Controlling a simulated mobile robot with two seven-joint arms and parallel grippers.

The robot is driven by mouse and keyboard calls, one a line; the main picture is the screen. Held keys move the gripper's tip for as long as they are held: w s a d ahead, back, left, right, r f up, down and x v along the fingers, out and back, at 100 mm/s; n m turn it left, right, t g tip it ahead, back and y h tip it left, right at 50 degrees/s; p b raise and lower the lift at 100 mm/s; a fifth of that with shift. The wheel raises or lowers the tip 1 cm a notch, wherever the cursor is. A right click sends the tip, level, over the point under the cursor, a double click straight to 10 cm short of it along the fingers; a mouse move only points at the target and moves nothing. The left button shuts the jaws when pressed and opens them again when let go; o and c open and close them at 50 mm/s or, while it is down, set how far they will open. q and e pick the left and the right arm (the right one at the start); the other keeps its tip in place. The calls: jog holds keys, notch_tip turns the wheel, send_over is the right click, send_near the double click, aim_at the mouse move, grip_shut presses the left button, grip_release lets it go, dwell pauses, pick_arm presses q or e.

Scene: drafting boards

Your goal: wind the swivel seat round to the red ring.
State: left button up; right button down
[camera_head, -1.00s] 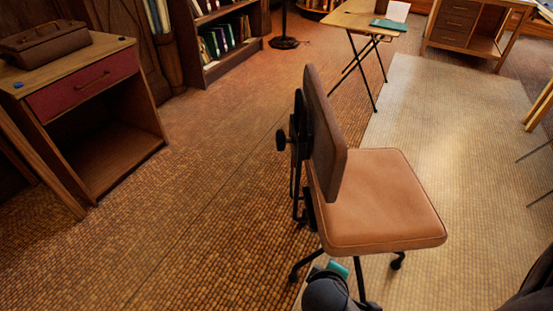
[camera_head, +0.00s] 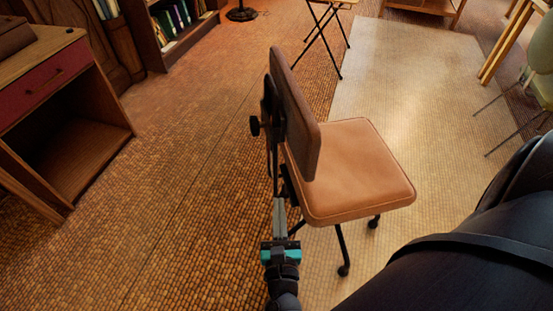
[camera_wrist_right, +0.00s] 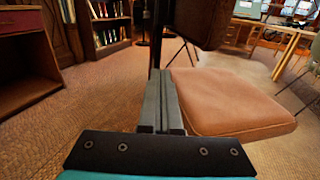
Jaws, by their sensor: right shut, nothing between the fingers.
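The swivel seat (camera_head: 355,172) is a tan padded chair with a brown backrest (camera_head: 296,115) on its left side and black legs below. Its seat cushion (camera_wrist_right: 225,103) fills the right of the right wrist view. My right gripper (camera_head: 279,203) is shut and empty, low beside the seat's left edge and under the backrest. In the right wrist view its grey fingertips (camera_wrist_right: 158,75) point at the black back post (camera_wrist_right: 157,45); I cannot tell whether they touch it. No red ring shows in either view. My left gripper is not in view.
A wooden cabinet with a red drawer (camera_head: 45,83) stands at left, a bookcase (camera_head: 155,50) behind it. A folding table's black legs (camera_head: 325,40) stand beyond the seat. A pale rug (camera_head: 400,75) lies at right. The floor left of the seat is clear.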

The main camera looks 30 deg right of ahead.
jog(key=b, duration=0.3)
send_near(276, 153)
jog(key=x, duration=0.5)
jog(key=shift+w+d, duration=0.15)
jog(key=shift+w, duration=0.05)
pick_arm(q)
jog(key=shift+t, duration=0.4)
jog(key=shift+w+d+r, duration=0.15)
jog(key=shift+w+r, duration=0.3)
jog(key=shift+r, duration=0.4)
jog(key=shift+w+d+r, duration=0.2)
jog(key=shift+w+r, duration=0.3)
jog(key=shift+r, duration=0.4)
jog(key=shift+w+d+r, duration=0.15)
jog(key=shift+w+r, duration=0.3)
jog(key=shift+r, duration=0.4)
pick_arm(e)
jog(key=shift+w+d, duration=0.35)
jog(key=shift+w, duration=0.25)
